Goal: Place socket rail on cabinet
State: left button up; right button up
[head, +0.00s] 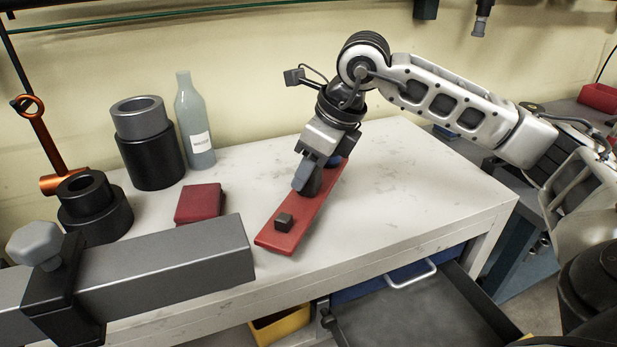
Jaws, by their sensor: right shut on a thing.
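The socket rail (300,217) is a long red bar that runs diagonally near the middle of the head view. A small dark block (284,222) stands on its near end, and a blue piece shows at its far end. My right gripper (307,186) reaches down from above and is shut on the rail's middle part, where its fingers hide the grip. The rail is at the pale worktop (410,180); I cannot tell whether it rests flat or hovers slightly. A blue drawer unit (385,275) with an open drawer shows under the worktop. My left gripper is not in view.
Left of the rail are a dark red box (199,204), a grey bottle (195,125) and dark cylinders (148,150). A thick grey beam (165,265) crosses the near left. The open drawer (420,315) juts out in front. The worktop's right side is clear.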

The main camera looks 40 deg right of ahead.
jog(key=shift+f, duration=1.15)
jog(key=o, duration=1.1)
jog(key=shift+f, duration=0.1)
jog(key=v, duration=1.2)
jog(key=shift+w, duration=0.1)
